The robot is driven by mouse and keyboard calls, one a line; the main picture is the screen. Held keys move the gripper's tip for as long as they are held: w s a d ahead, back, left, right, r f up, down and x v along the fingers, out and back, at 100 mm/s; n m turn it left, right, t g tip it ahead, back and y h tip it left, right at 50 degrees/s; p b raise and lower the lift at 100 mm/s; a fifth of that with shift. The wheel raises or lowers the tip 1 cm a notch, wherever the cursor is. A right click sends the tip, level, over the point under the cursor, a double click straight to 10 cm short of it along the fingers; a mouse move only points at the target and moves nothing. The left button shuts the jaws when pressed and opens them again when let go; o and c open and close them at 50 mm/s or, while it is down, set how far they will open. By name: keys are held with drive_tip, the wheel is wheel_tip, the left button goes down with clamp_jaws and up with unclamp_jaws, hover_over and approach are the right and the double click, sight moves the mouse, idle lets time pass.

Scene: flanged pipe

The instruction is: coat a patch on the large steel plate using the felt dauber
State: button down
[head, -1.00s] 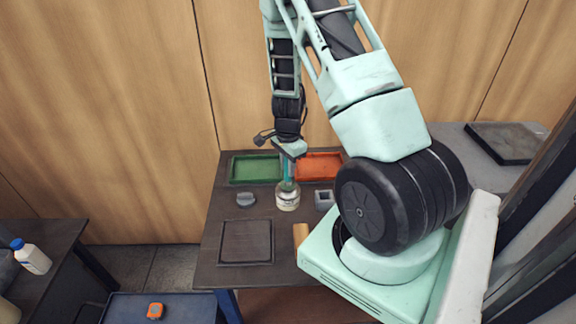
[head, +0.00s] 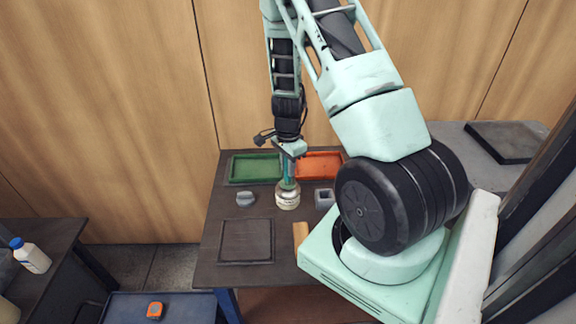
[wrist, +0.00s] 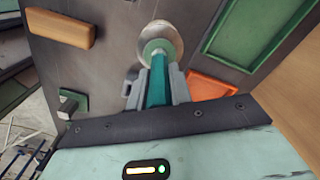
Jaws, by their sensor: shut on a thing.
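My gripper (head: 290,158) is shut on the teal handle of the felt dauber (head: 289,172). The dauber points down at a small pale labelled jar (head: 288,200) on the dark table, and its lower end is at the jar's mouth; its felt tip is hidden. In the wrist view the teal handle (wrist: 159,80) runs between the fingers (wrist: 158,88) to the round jar (wrist: 160,42). A dark square framed plate (head: 246,241), likely the large steel plate, lies flat at the table's front left, apart from the dauber.
A green tray (head: 255,169) and an orange tray (head: 318,166) lie behind the jar. A grey knob-like piece (head: 245,199) and a grey hollow block (head: 324,198) flank it. A tan block (head: 301,234) is right of the plate. Another dark slab (head: 505,142) lies far right.

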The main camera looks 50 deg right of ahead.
idle(0.4)
drive_tip(key=shift+r+p, duration=2.95)
drive_tip(key=shift+r, duration=0.55)
